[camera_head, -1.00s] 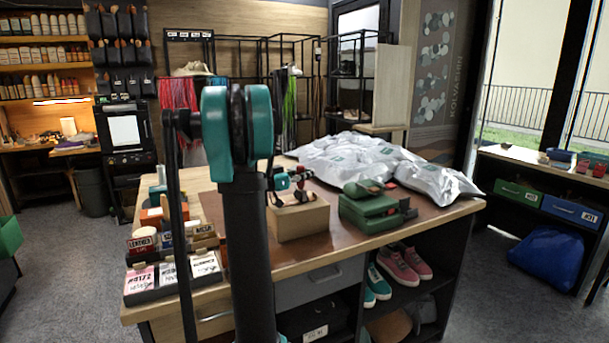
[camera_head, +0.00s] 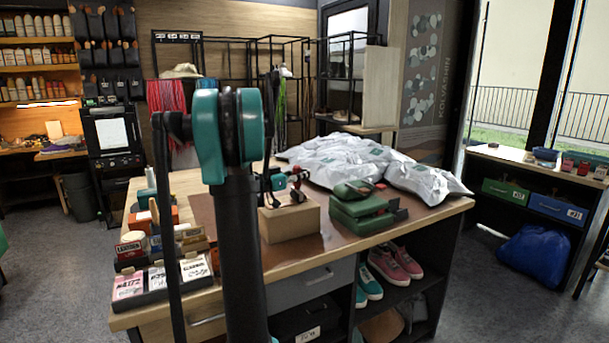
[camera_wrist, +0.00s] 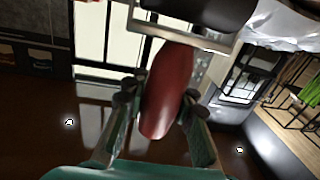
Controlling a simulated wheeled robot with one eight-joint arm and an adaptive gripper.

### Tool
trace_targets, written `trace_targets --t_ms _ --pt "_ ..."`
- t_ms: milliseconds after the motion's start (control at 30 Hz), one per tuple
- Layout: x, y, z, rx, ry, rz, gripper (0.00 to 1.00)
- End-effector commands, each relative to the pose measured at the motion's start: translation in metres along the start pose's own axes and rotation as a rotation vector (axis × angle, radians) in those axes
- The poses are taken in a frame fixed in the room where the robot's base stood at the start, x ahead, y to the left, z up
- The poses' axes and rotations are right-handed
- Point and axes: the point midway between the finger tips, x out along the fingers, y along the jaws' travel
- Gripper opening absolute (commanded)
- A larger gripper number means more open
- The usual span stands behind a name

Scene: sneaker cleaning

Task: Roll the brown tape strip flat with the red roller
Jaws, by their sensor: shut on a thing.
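My gripper (camera_head: 277,182) is above the wooden block (camera_head: 290,224) on the counter, small and partly behind my arm in the head view. In the wrist view, my gripper (camera_wrist: 158,97) is shut on the red handle of the roller (camera_wrist: 169,88). The roller's metal frame and dark cylinder show at the top of that view. A bit of the red roller (camera_head: 301,176) shows beside the gripper in the head view. Small dark shapes lie at the block's top. I cannot make out the brown tape strip or tell whether the roller touches anything.
A green stacked item (camera_head: 362,210) stands just right of the block. Silver bags (camera_head: 350,160) fill the back of the counter. Cards and small boxes (camera_head: 160,279) stand at the left. A brown mat (camera_head: 330,242) lies under the block, with some bare surface in front.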

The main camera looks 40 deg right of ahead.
Motion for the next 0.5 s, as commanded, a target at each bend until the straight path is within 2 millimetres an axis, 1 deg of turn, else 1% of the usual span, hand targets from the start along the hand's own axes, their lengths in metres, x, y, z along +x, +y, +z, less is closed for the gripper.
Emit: trace_targets --t_ms 300,500 --pt "-0.018 -0.003 -0.002 0.0 0.0 -0.001 0.0" --pt "-0.021 -0.003 -0.002 0.0 0.0 0.0 0.0"
